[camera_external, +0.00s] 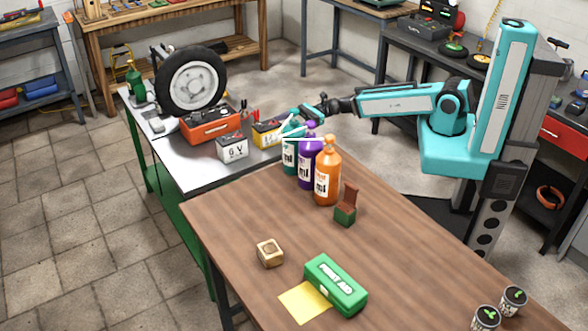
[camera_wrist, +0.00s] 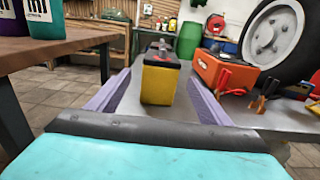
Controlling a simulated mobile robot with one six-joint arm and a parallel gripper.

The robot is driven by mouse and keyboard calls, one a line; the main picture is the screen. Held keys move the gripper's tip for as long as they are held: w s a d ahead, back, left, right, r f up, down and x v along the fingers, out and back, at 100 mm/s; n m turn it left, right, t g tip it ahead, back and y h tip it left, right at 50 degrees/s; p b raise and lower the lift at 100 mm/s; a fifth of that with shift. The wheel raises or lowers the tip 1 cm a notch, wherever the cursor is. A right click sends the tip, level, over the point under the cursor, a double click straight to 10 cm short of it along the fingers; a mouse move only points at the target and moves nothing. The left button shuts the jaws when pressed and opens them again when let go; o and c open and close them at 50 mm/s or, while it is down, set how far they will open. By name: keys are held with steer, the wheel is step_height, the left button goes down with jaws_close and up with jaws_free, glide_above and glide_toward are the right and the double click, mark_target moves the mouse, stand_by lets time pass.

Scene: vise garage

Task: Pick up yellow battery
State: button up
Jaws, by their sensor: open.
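The yellow battery (camera_external: 265,135) has a dark top and stands upright on the metal bench, at its edge nearest my arm. In the wrist view the yellow battery (camera_wrist: 161,82) is near the middle, between the two purple-lined fingers. My gripper (camera_external: 296,124) is open and empty, with its fingers pointing at the battery. In the wrist view my gripper (camera_wrist: 155,92) shows one finger on each side of the battery, with gaps visible. I cannot tell how far the fingertips reach along it.
A white battery (camera_external: 232,147) and an orange toolbox (camera_external: 210,127) stand beside the yellow battery, with a wheel (camera_external: 191,79) behind. Purple (camera_external: 307,163) and orange (camera_external: 327,172) bottles stand close by on the wooden table (camera_external: 400,240). Cables (camera_wrist: 225,80) lie right of the battery.

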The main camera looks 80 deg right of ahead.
mark_target(278, 126)
steer(key=shift+w+a+f+b, duration=0.15)
steer(key=shift+w+a+b, duration=0.4)
steer(key=shift+b, duration=0.3)
steer(key=shift+x, duration=1.4)
steer(key=shift+a, duration=0.1)
steer(key=shift+p+x, duration=0.35)
steer(key=shift+x, duration=2.2)
steer(key=shift+r, duration=0.2)
jaws_close()
